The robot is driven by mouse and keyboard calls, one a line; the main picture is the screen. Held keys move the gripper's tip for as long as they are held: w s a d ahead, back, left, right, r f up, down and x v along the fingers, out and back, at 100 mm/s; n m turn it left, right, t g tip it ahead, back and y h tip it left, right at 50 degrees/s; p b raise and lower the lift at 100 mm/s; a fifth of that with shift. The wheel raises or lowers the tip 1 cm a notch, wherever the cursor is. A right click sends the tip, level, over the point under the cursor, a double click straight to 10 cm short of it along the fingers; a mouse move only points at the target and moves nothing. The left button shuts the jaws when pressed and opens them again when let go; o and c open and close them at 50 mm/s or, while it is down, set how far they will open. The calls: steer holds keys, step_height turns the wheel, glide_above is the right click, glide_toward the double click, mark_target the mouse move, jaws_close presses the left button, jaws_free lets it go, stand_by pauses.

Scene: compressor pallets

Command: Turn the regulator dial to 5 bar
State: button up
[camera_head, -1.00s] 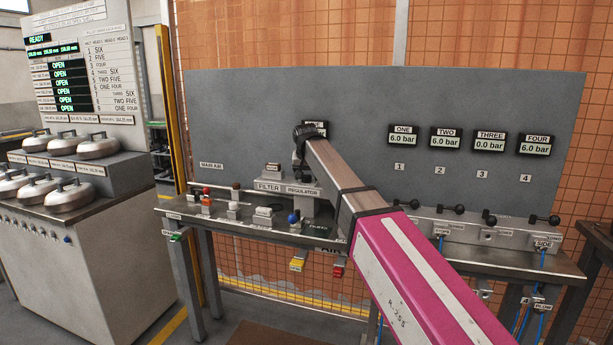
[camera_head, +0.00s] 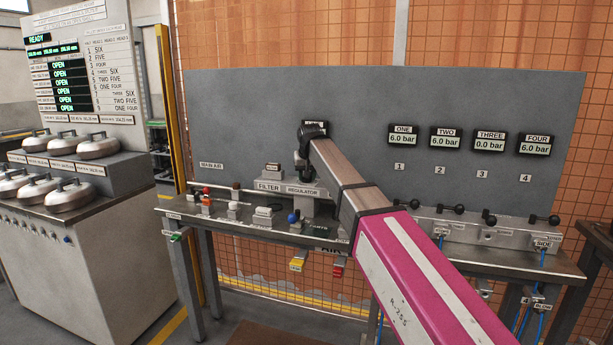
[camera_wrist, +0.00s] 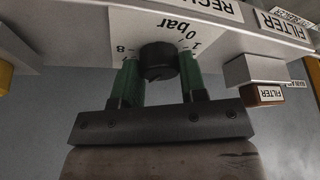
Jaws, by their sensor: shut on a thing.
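The regulator dial (camera_wrist: 160,62) is a round black knob on a white scale plate (camera_wrist: 127,32) in the wrist view. The scale's "bar", "8" and "1" marks show upside down. My gripper (camera_wrist: 160,75) has its two green fingers on either side of the dial, shut on it. The dial's pointer cannot be made out. In the head view the regulator label (camera_head: 303,191) shows on the bench, while my arm hides most of the display above it, so its reading is not visible.
The filter label (camera_head: 268,186) sits left of the regulator; its block (camera_wrist: 255,70) is close to my right finger in the wrist view. Displays one (camera_head: 403,136), two and four read 6.0 bar; display three (camera_head: 490,142) reads 0.0 bar. Small valves line the bench front.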

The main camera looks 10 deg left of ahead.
steer(key=shift+n+y, duration=0.5)
steer(key=shift+n, duration=1.2)
steer(key=shift+g, duration=0.3)
steer(key=o, duration=0.9)
steer(key=shift+o, duration=0.2)
steer(key=v, duration=1)
steer(key=shift+d+r, duration=0.2)
steer(key=shift+r, duration=0.15)
steer(key=shift+s, duration=0.15)
